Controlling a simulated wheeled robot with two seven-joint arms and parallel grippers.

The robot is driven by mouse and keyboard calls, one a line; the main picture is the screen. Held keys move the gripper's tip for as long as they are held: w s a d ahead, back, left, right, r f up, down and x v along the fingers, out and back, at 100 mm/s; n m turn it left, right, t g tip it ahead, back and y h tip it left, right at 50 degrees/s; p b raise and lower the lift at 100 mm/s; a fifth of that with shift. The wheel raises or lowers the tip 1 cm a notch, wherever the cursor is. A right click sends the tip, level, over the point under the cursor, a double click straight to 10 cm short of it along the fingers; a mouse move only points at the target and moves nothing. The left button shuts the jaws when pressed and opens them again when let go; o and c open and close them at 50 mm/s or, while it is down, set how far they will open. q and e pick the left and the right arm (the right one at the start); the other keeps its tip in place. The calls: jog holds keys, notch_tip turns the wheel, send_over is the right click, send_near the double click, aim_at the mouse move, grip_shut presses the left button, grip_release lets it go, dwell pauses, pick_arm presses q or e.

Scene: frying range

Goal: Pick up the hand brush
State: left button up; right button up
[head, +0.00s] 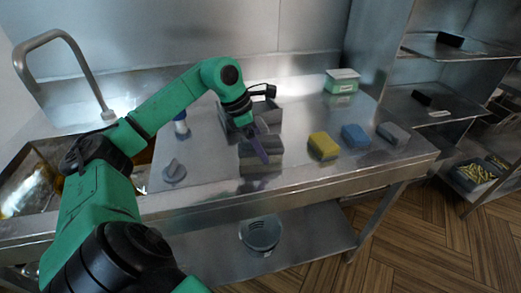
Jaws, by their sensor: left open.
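My left gripper (260,148) reaches down over a metal container (268,108) on the steel counter, its purple-grey fingers in front of a grey metal block-like part (262,158). It is open, and I see nothing held in it. A small grey object with a knob-like handle (174,171), which looks like the hand brush, stands on the counter left of the gripper, apart from it. Its bristles cannot be made out. My right gripper is out of view.
A yellow sponge (323,146), a blue sponge (355,135) and a grey one (393,134) lie to the right. A green box (341,81) stands behind them. A blue-and-white bottle (181,124) is behind my left arm. The sink and tap (75,55) are at left.

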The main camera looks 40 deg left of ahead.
aim_at(261, 138)
pick_arm(q)
jog(key=shift+f, duration=0.2)
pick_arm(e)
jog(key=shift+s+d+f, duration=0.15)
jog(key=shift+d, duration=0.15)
pick_arm(q)
jog(key=shift+c, duration=0.3)
grip_shut()
jog(key=shift+r, duration=0.15)
jog(key=shift+r, duration=0.35)
notch_tip(261, 138, up, 20)
jog(key=p, duration=0.7)
jog(key=shift+f, duration=0.2)
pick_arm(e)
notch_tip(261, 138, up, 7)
